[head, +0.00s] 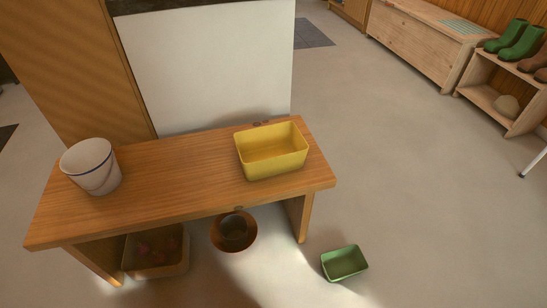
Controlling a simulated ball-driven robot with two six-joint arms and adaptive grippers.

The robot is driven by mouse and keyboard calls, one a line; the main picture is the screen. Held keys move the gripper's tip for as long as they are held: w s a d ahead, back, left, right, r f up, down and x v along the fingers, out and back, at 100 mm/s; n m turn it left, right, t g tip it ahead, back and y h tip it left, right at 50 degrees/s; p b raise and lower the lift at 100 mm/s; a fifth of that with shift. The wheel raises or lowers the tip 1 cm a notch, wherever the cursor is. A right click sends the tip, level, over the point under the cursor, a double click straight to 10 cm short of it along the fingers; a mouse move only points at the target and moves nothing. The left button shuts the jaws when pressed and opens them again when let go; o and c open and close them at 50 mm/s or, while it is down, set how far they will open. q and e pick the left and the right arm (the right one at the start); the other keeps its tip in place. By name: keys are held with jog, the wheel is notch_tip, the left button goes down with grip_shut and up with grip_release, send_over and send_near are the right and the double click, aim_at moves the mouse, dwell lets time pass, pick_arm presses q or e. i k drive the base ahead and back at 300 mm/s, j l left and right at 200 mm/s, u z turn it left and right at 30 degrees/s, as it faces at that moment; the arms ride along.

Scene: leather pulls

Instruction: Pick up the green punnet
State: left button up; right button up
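The green punnet (345,263) is a small, open, rectangular tray with sloping walls. It stands upright on the floor in the head view, low and right of centre, just beyond the right end of the wooden bench (185,170). It looks empty. Neither of my grippers shows in the head view, so I cannot see where they are relative to the punnet.
A yellow tub (272,150) and a white bucket (90,165) stand on the bench. Below are a brown pot (233,231) and a box (156,254) with reddish things. A boot shelf (500,92) stands far right. The floor right of the punnet is clear.

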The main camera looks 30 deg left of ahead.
aim_at(349, 261)
jog(key=i+l+u, duration=0.15)
jog(key=l+u, duration=0.25)
jog(key=i+l+u, duration=0.1)
jog(key=u, duration=0.35)
jog(key=l, duration=0.1)
